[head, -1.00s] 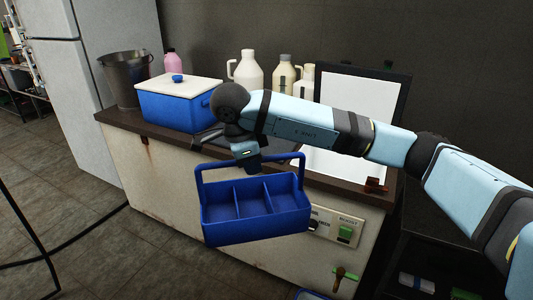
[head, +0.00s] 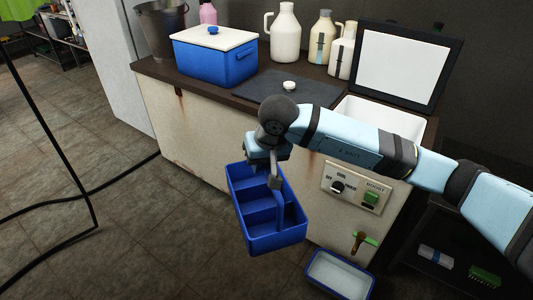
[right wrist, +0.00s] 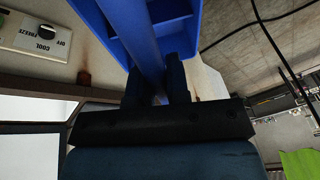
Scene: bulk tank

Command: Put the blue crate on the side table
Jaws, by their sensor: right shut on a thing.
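The blue crate (head: 262,240) is an open carrier with several compartments and a bar handle. It hangs in front of the cream counter, turned and tilted, above the tiled floor. My right gripper (head: 268,170) is shut on its handle. In the right wrist view the blue handle (right wrist: 135,35) runs between the fingers of the gripper (right wrist: 160,85), and part of the crate (right wrist: 172,12) shows at the top. I cannot tell for sure which piece is the side table; a dark low stand (head: 462,215) is at the right, partly hidden by my arm. My left gripper is not in view.
The counter (head: 175,100) bears a blue cooler (head: 215,68) with a white lid, pale jugs (head: 285,35), a bucket and an open white-lined tank (head: 400,120). A tap sits on the front above a blue basin (head: 338,275).

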